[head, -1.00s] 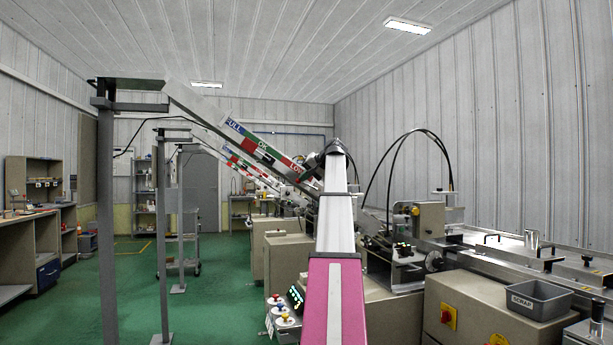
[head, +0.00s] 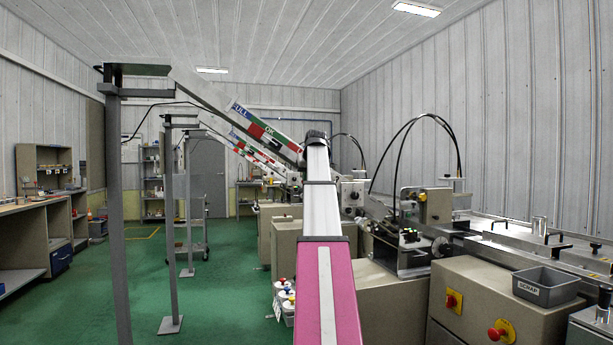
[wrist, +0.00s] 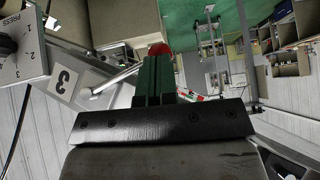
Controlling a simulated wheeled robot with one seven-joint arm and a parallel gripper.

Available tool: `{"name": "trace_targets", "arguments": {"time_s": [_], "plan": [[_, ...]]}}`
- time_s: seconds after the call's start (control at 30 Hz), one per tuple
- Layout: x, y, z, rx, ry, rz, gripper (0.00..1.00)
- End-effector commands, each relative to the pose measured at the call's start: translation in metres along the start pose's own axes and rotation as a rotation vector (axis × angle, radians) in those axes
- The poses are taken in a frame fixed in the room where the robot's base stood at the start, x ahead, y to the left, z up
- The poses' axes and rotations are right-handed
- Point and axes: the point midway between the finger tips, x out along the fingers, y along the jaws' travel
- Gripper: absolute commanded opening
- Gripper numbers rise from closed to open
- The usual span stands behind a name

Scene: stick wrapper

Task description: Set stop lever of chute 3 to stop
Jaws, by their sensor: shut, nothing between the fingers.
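In the wrist view my gripper (wrist: 155,62) is shut, its dark and green fingers close together, with nothing held between them. A red ball knob (wrist: 160,48) shows right at the fingertips; I cannot tell whether they touch. A bare metal rod (wrist: 114,80) slants from the chute side towards the knob and passes behind the fingers, so it looks like the stop lever.
A box with a knob and printed numbers (wrist: 22,50) sits close at the left in the wrist view. In the head view a grey post (head: 118,200) stands at the left and a machine with a scrap bin (head: 545,287) at the right.

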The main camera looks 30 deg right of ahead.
Motion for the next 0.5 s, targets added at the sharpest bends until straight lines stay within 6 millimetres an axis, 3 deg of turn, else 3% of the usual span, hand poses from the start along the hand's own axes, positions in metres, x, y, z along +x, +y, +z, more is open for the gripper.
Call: {"name": "trace_targets", "arguments": {"time_s": [0.5], "plan": [[-0.013,-0.001,-0.01,0.002,0.0,-0.002,0.0]]}}
